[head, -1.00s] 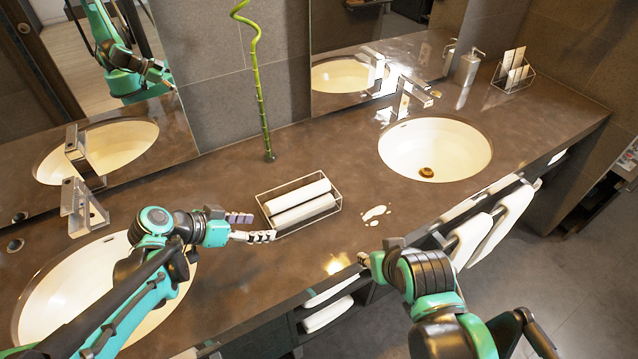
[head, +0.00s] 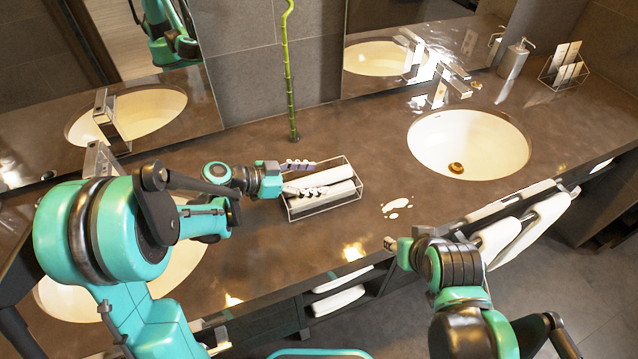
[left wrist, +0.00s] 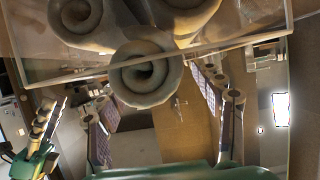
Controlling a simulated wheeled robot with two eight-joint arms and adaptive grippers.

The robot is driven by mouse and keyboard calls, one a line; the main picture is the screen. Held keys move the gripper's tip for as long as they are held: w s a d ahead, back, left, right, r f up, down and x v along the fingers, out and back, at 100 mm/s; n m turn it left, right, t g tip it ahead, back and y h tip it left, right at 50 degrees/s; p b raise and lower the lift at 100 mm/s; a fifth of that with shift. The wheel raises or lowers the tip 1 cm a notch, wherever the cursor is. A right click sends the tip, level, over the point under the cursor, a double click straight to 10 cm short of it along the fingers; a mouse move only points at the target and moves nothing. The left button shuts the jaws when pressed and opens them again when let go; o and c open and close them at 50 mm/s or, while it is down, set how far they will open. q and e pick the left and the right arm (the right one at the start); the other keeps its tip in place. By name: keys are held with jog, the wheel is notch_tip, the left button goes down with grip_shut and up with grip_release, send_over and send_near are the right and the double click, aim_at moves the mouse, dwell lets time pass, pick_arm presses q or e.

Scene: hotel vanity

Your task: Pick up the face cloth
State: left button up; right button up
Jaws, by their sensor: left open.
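Rolled white face cloths (head: 332,175) lie side by side in a clear-walled, thin-rimmed tray (head: 361,184) on the counter. In the left wrist view their spiral ends show at the top, with one roll (left wrist: 145,78) nearest the middle and two others above it. The tray's edge (left wrist: 235,42) crosses that view. My left gripper (head: 303,178) is open at the left end of the tray, its fingers near the ends of the rolls. I cannot tell whether it touches one. My right gripper (head: 392,244) is over the counter's front edge; its fingers are barely visible.
A right basin (head: 468,145) with a faucet and a left basin (head: 180,265) are set in the counter. A green bamboo stalk (head: 290,85) stands behind the tray. Towels (head: 530,225) hang along the front.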

pick_arm(q)
jog(key=shift+d, duration=0.15)
jog(key=c, duration=1.2)
jog(key=shift+o, duration=0.2)
